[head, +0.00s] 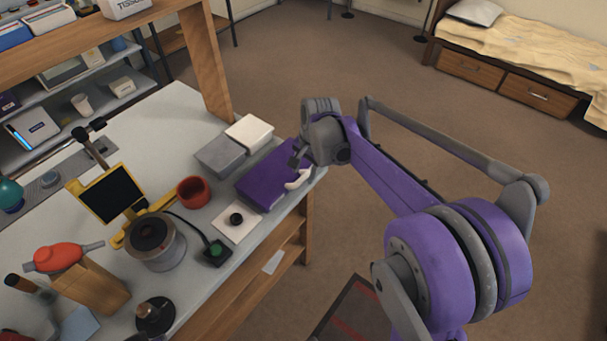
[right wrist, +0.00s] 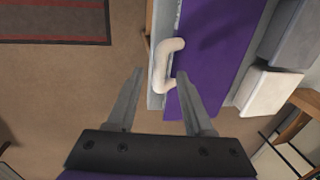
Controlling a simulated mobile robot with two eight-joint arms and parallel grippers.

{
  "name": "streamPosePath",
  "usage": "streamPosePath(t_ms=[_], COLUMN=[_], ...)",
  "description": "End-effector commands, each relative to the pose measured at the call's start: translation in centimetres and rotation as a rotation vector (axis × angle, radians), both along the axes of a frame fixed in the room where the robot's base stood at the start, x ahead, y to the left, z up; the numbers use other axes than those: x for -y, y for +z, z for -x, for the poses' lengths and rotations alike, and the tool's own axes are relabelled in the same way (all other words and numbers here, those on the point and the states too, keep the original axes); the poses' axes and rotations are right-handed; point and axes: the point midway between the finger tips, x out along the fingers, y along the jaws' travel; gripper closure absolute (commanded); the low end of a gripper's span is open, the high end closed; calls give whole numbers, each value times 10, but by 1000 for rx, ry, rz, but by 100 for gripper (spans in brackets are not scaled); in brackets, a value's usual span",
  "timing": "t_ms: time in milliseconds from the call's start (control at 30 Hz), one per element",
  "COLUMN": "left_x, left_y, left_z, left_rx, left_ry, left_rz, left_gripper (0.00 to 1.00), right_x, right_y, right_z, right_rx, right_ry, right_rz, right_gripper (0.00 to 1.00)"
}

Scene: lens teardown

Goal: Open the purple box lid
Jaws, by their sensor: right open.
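The purple box (head: 264,186) lies flat near the right edge of the white worktable, and its lid looks shut. A white curved handle (head: 299,179) sits at its front edge. My right gripper (head: 297,161) is over the far right part of the box, close to the handle. In the right wrist view its two fingers (right wrist: 158,100) are apart and empty. The handle (right wrist: 165,63) shows just beyond and between the fingertips, and the purple lid (right wrist: 212,60) spreads to its right. I cannot tell the gap in height between fingers and handle. My left gripper is out of view.
A grey box (head: 220,155) and a white box (head: 250,132) stand close behind the purple box. A red cup (head: 193,191), a white square with a black knob (head: 236,221) and a green-button device (head: 216,252) are nearby. Open floor lies right of the table.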

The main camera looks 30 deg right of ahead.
Motion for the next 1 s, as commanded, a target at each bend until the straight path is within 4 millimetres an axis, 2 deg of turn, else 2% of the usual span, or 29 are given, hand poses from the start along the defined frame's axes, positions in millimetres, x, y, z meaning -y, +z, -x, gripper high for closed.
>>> streamPosePath(t_ms=[133, 433, 467, 733, 1000], left_x=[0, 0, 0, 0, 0], left_y=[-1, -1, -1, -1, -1], left_z=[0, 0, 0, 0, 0], left_rx=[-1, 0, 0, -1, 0], left_ry=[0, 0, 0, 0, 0], left_rz=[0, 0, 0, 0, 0], left_gripper=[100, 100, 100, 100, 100], right_x=[-1, -1, -1, -1, -1], right_y=[-12, -14, -14, -14, -14], right_z=[-2, -2, -2, -2, -2], right_rx=[0, 0, 0, 0, 0], right_ry=[0, 0, 0, 0, 0], right_rz=[0, 0, 0, 0, 0], right_gripper=[48, 48, 50, 98, 100])
